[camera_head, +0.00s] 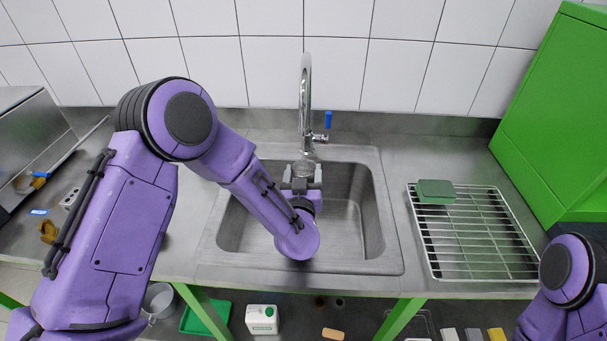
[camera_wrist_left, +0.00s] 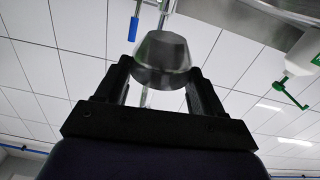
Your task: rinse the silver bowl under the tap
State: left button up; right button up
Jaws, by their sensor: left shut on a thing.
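The silver bowl (camera_head: 304,167) is under the chrome tap (camera_head: 305,90), over the back part of the sink (camera_head: 345,215). My left gripper (camera_head: 301,183) is shut on the bowl, which also shows between its fingers in the left wrist view (camera_wrist_left: 162,58). The tap has a blue handle (camera_head: 328,119) on its right side; it also shows in the left wrist view (camera_wrist_left: 133,28). I cannot tell whether water runs. The inside of the bowl is hard to make out. My right gripper is out of view; only part of that arm shows at the right edge.
A wire drying rack (camera_head: 470,240) lies right of the sink, with a green sponge-like block (camera_head: 436,191) on its back left corner. A green cabinet (camera_head: 555,110) bounds the right side. A tiled wall (camera_head: 400,60) stands close behind the tap. A white container (camera_head: 262,319) stands below the counter.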

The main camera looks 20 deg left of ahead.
pick_arm(q)
jog(key=shift+w+d, duration=0.2)
jog(key=shift+d, duration=0.15)
jog(key=s+d, duration=0.4)
jog(key=s, duration=0.2)
jog(key=shift+s+d+p, duration=0.25)
jog(key=shift+d+p, duration=0.1)
jog(key=shift+r, duration=0.1)
dwell(1.2)
jog(key=s+d+r+p, duration=0.3)
jog(key=s+r+p, duration=0.1)
dwell(0.4)
jog(key=shift+f, duration=0.1)
